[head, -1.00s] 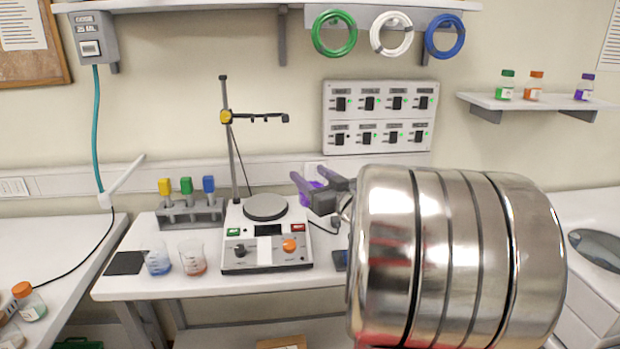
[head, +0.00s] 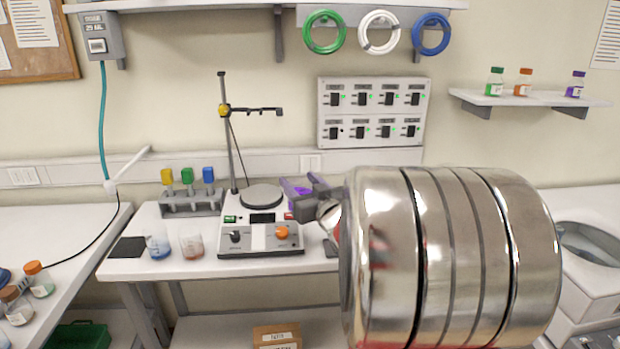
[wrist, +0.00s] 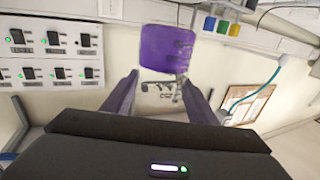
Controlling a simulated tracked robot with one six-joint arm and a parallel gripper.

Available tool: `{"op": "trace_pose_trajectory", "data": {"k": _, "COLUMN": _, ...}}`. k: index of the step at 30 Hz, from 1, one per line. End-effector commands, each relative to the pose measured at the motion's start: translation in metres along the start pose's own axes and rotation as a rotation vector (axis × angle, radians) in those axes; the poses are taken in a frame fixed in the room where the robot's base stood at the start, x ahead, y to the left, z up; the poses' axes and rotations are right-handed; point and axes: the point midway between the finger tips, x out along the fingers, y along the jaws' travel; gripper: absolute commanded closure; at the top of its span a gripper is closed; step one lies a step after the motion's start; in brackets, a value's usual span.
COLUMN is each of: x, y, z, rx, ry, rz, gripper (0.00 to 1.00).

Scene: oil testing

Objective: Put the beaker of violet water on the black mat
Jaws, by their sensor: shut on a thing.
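My gripper (head: 298,186) is at the right end of the hotplate, shut on the beaker of violet water (wrist: 166,48). In the wrist view the beaker sits between the two fingers, its violet water showing toward the top of the picture. In the head view only a small violet part shows, mostly behind my fingers and arm. The black mat (head: 128,247) lies at the left end of the middle table, to the left of the gripper. Its surface is bare.
A beaker of blue water (head: 158,246) stands right beside the mat, and a beaker of reddish water (head: 192,245) next to it. A hotplate (head: 262,238) with a stand and clamp (head: 240,111) rises between gripper and mat. A rack of coloured-top pieces (head: 190,202) stands behind.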

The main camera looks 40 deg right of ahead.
Motion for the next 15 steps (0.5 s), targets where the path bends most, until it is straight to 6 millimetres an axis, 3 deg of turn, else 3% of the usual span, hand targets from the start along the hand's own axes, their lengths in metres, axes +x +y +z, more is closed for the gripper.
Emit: {"op": "trace_pose_trajectory", "data": {"k": 15, "x": 0.022, "y": -0.117, "z": 0.076, "rx": 0.001, "ry": -0.004, "rz": -0.049, "gripper": 0.77}}
